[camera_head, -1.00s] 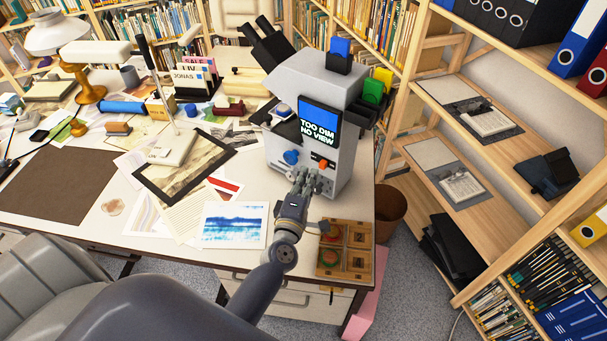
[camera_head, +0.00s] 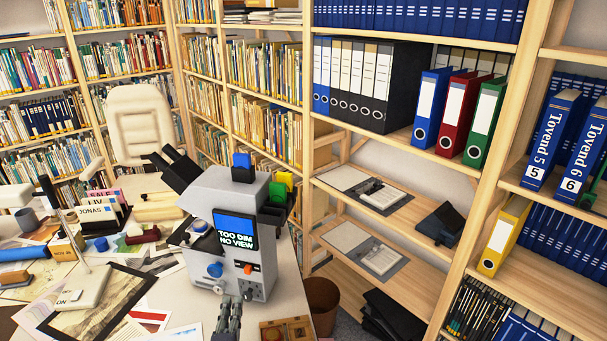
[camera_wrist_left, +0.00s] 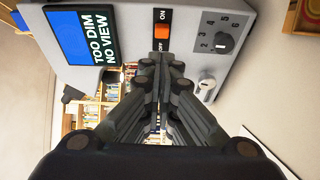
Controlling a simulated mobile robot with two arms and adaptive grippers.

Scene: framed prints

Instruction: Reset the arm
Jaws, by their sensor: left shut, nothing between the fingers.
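My left gripper (camera_head: 230,312) shows at the bottom of the head view, in front of the grey microscope-like device (camera_head: 207,190). In the left wrist view its fingers (camera_wrist_left: 165,72) are shut and empty, pointing at the device's front. There the fingertips overlap the area just beside the orange ON/OFF switch (camera_wrist_left: 163,33); whether they touch it I cannot tell. The device's screen (camera_head: 236,230) reads "TOO DIM NO VIEW". A blue knob (camera_head: 215,269) sits on its front, and a numbered dial (camera_wrist_left: 224,42) shows in the wrist view. My right gripper is not in view.
The white desk (camera_head: 180,298) carries papers, a framed print (camera_head: 100,302) and a wooden box (camera_head: 287,330). A brown bin (camera_head: 322,300) stands right of the desk. Wooden shelves with binders and books (camera_head: 370,80) line the back and right.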

